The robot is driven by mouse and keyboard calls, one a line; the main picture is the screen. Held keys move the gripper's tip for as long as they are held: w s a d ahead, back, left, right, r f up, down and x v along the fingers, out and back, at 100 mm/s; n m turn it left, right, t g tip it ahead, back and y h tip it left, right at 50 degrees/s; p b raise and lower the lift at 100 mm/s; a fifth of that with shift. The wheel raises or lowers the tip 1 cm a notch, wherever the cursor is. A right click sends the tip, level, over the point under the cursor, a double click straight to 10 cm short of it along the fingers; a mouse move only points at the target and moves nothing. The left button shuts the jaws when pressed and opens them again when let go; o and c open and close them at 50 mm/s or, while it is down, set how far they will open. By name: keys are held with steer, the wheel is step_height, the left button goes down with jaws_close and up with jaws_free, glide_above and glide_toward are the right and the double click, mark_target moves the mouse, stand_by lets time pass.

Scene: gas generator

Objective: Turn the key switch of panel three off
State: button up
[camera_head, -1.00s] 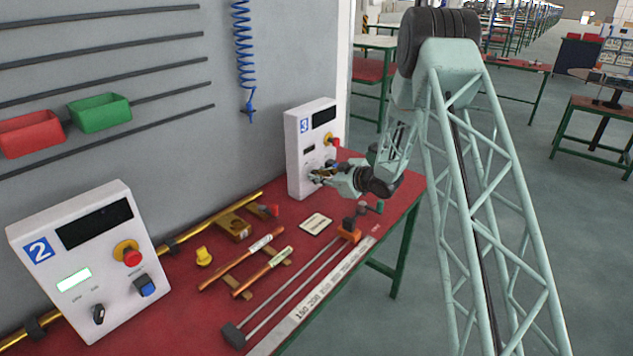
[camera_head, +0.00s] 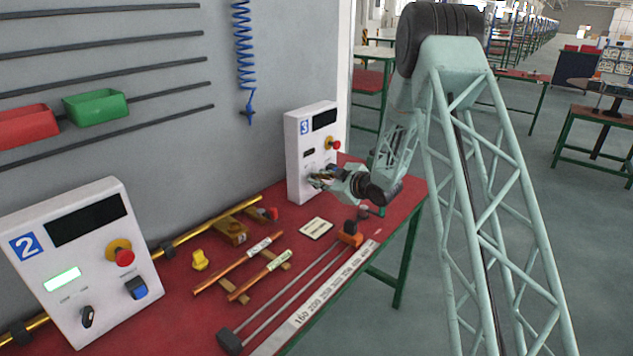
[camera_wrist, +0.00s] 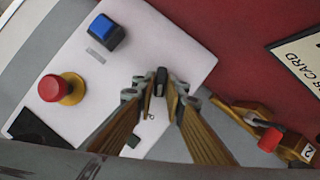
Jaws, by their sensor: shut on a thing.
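Panel three (camera_head: 297,160) is a white box with a blue "3" and a dark display, standing at the far end of the red table. My gripper (camera_head: 318,181) is at its lower front. In the wrist view, my gripper (camera_wrist: 161,88) has its two brass-coloured fingers on either side of the black key switch (camera_wrist: 161,76), shut on it. The panel's face (camera_wrist: 180,45) fills much of that view. The switch's marks are hidden or too small to read, so its on or off position cannot be told.
On panel three, a red stop button (camera_wrist: 50,88) on a yellow collar and a blue button (camera_wrist: 107,33) sit beside the switch. A brass pipe with a valve (camera_head: 268,213) lies close by. Panel two (camera_head: 85,260) stands nearer, and copper tubes (camera_head: 238,265) lie between.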

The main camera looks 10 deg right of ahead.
steer(key=o, duration=0.8)
steer(key=shift+c, duration=0.2)
steer(key=v, duration=1.2)
steer(key=shift+r, duration=0.1)
